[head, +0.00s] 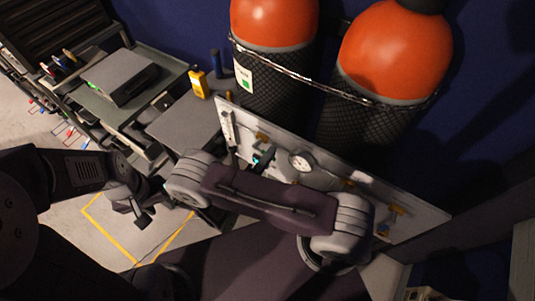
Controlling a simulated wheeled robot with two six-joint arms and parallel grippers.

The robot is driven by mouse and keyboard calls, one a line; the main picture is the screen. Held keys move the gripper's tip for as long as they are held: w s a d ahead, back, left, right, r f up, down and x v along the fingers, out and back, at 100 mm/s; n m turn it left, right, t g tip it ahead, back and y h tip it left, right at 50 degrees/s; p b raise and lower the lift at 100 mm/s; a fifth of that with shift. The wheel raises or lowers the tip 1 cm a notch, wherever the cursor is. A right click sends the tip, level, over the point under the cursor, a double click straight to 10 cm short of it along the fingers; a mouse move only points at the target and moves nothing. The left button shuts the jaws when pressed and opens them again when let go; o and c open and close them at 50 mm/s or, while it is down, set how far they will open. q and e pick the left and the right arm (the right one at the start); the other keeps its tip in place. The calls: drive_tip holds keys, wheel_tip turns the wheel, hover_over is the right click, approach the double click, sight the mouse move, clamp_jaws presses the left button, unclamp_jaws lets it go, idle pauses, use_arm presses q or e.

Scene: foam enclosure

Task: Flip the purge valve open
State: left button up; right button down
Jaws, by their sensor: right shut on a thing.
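A light grey gas panel (328,178) leans in front of two orange-topped cylinders. It carries a round white gauge (301,161) and several small yellow fittings. The purge valve (257,161) appears to be the small teal-marked part left of the gauge, mostly hidden by dark fingers. My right gripper (262,155) is at the panel there, shut on it; my own arm link covers the area below. Whether the valve is open or shut cannot be told. My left gripper (136,211) hangs over the floor at the left, fingers apart and empty, away from the panel.
Two gas cylinders (275,22) (396,50) in black netting stand behind the panel. A grey tool cart (172,75) with a dark box and a yellow device (199,84) stands at upper left.

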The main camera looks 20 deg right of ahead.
drive_tip(key=shift+s+d+r+n+p, duration=0.1)
drive_tip(key=shift+r+n+p, duration=0.3)
drive_tip(key=shift+n, duration=0.2)
drive_tip(key=c, duration=1.6)
unclamp_jaws()
drive_tip(key=shift+c, duration=0.2)
drive_tip(key=shift+o, duration=1.4)
drive_tip(key=shift+d, duration=0.1)
